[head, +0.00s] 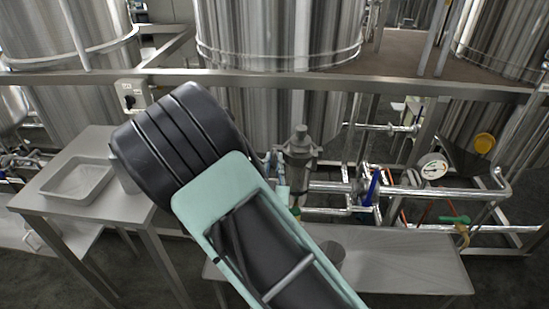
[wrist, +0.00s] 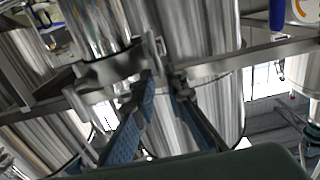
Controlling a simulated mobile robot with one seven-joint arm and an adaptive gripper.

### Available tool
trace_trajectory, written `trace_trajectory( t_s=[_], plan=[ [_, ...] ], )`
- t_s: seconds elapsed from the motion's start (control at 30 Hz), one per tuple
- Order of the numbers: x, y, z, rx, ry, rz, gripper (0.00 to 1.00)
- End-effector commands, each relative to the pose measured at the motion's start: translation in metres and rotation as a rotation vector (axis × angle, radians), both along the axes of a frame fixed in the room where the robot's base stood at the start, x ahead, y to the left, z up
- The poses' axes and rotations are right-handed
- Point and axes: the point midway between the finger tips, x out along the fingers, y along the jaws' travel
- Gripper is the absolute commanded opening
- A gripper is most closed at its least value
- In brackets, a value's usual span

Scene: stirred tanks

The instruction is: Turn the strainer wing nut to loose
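The strainer (head: 301,148) is an upright grey metal body with a knob on top, on the pipework behind my arm in the head view. In the wrist view its metal clamp band (wrist: 108,70) shows close up at left of centre. The strainer wing nut (wrist: 154,48) appears to be the small upright metal piece at the band's right end. My gripper (wrist: 163,84) has two blue ridged fingers with a gap between their tips, just below the wing nut. I see nothing held, and contact is unclear. In the head view my arm hides most of the gripper.
A steel rail (head: 400,87) runs across in front of the large tanks (head: 280,40). Pipes with a blue handle (head: 372,188) and a gauge (head: 434,168) lie right of the strainer. A table with a tray (head: 78,181) stands left; a low bench (head: 400,265) is below.

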Motion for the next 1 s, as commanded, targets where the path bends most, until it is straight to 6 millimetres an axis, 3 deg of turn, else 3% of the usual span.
trace_trajectory(
  t_s=[0.23, 0.47, 0.6, 1.0],
  plan=[
    [0.018, -0.001, -0.001, -0.001, 0.002, 0.0, 0.12],
    [0.019, -0.001, -0.001, 0.0, 0.002, 0.001, 0.12],
    [0.018, -0.001, 0.0, 0.0, 0.002, 0.001, 0.0],
    [0.018, 0.0, 0.0, -0.019, 0.002, 0.001, 0.0]
  ],
)
